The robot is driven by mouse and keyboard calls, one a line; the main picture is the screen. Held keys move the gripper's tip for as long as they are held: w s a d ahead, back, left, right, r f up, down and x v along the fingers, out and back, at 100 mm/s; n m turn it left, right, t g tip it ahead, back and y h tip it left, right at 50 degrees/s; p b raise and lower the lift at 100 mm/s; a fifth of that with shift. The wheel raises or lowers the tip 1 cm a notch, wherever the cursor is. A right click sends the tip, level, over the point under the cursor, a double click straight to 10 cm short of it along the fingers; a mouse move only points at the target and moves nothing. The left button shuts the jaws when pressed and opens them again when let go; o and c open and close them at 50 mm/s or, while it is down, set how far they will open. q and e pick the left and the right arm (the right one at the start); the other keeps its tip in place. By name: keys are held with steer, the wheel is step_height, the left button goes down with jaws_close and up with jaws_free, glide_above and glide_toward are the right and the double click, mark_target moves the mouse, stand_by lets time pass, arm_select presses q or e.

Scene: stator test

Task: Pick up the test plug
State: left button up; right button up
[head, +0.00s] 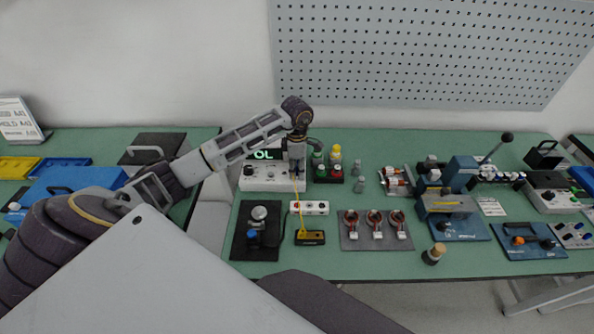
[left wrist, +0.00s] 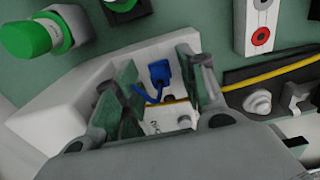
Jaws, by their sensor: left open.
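A small blue plug (left wrist: 159,72) with a blue lead shows in the left wrist view, between the fingers of my left gripper (left wrist: 165,92). It is at the white tester (left wrist: 75,90); whether it is seated in a socket I cannot tell. In the head view my left gripper (head: 297,172) points down at the right part of the tester (head: 262,183), whose display reads "OL". The fingers are open, one on each side of the plug, and I see no grip on it. In the head view the gripper hides the plug. My right gripper is not in view.
A yellow cable (head: 300,212) runs from beside the gripper to a black and yellow block (head: 310,238). A white socket strip (head: 312,207) lies just in front. Green and red buttons (head: 320,171) stand close right. A grey tray (head: 376,238) holds copper-coloured rings.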

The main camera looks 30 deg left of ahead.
mark_target(297, 167)
arm_select(q)
jaws_close()
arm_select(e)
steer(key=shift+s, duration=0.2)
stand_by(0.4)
arm_select(q)
steer(key=shift+r, duration=0.2)
step_height(297, 167, up, 8)
steer(key=shift+r+b, duration=0.15)
steer(key=shift+b, duration=0.3)
steer(key=shift+r, duration=0.65)
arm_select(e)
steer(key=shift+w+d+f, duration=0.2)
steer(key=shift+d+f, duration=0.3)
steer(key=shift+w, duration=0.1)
